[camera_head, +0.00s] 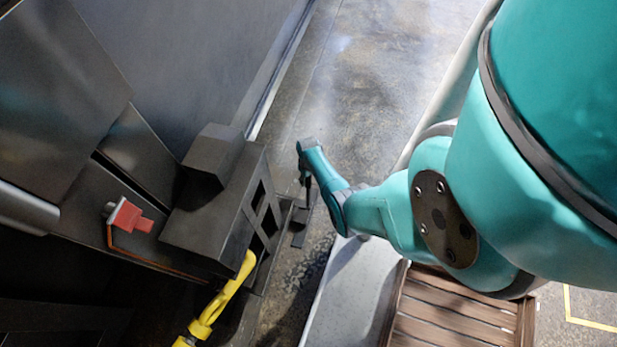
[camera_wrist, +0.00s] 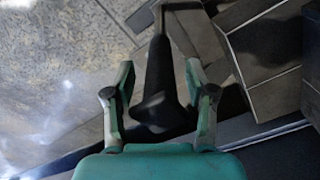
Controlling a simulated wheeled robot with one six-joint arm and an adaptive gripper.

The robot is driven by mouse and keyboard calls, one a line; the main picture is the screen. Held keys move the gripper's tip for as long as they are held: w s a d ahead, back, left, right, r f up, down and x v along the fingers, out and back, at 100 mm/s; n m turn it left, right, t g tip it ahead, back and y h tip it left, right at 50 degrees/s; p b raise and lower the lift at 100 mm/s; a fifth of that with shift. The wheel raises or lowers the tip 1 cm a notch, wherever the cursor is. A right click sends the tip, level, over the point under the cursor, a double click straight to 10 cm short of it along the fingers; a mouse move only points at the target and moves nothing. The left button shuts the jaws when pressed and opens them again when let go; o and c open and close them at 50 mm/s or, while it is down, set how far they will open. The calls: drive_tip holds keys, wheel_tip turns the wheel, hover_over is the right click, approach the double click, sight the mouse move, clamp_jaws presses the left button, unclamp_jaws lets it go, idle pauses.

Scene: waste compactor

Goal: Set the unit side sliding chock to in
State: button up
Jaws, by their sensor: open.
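In the wrist view my gripper (camera_wrist: 160,74) is open, with its two fingers apart. A dark, elongated handle-like part (camera_wrist: 161,70), which I take to be the side sliding chock, shows between the fingers. A gap shows on each side of it, and I cannot tell its depth relative to the fingertips. In the head view my arm reaches left to the side of the dark unit (camera_head: 205,225). I cannot tell the chock's slide position.
A yellow handle (camera_head: 220,300) sticks out below the slotted box. A red part (camera_head: 128,217) sits on the unit's left. Dark panels (camera_wrist: 270,55) fill the wrist view's right side. Concrete floor (camera_head: 385,70) is open behind my arm. A wooden slatted pallet (camera_head: 450,315) lies at the lower right.

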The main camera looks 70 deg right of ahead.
clamp_jaws()
drive_tip(key=s+a, duration=0.1)
drive_tip(key=a, duration=1.1)
drive_tip(key=shift+a, duration=0.3)
drive_tip(key=shift+f, duration=0.15)
unclamp_jaws()
drive_tip(key=shift+a, duration=0.1)
